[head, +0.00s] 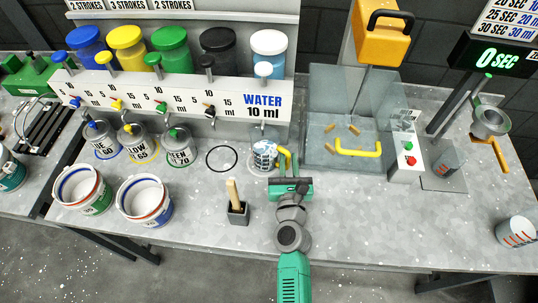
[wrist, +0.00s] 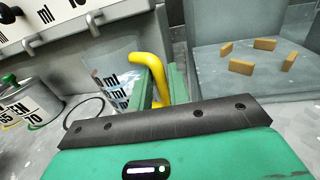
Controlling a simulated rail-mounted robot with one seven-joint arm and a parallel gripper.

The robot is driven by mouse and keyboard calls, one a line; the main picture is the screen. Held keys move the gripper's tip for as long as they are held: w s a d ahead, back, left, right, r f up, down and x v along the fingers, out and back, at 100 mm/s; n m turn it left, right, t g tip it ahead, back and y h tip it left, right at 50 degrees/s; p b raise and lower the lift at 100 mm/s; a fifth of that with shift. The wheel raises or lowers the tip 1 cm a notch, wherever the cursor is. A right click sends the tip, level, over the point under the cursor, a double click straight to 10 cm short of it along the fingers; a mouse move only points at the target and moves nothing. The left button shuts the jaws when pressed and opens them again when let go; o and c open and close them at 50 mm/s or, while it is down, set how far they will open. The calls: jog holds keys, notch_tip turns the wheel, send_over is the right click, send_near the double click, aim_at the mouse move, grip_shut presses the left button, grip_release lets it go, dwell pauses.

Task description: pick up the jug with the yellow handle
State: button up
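The jug (head: 264,152) is clear with printed ml marks and has a yellow handle (head: 284,154). It stands upright on the bench below the WATER 10 ml sign. In the wrist view the jug (wrist: 112,78) is at the upper left, and its handle (wrist: 128,58) reaches right and bends down between my green fingers. My gripper (head: 286,166) is at the handle's side of the jug, with a finger on each side of the handle (wrist: 166,88). I cannot tell whether the fingers press on it. The lower handle is hidden.
Labelled paint cans (head: 138,145) stand left, beyond an empty black ring (head: 221,158). A brush holder (head: 238,214) and two white pails (head: 144,198) stand nearer the front. A clear enclosure (head: 318,110) with a yellow bar is right of the jug.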

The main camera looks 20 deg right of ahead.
jog(key=x, duration=0.3)
jog(key=shift+w+d+r+b, duration=0.1)
jog(key=shift+w+b, duration=0.25)
jog(key=shift+s, duration=0.1)
grip_shut()
jog(key=shift+r, duration=0.2)
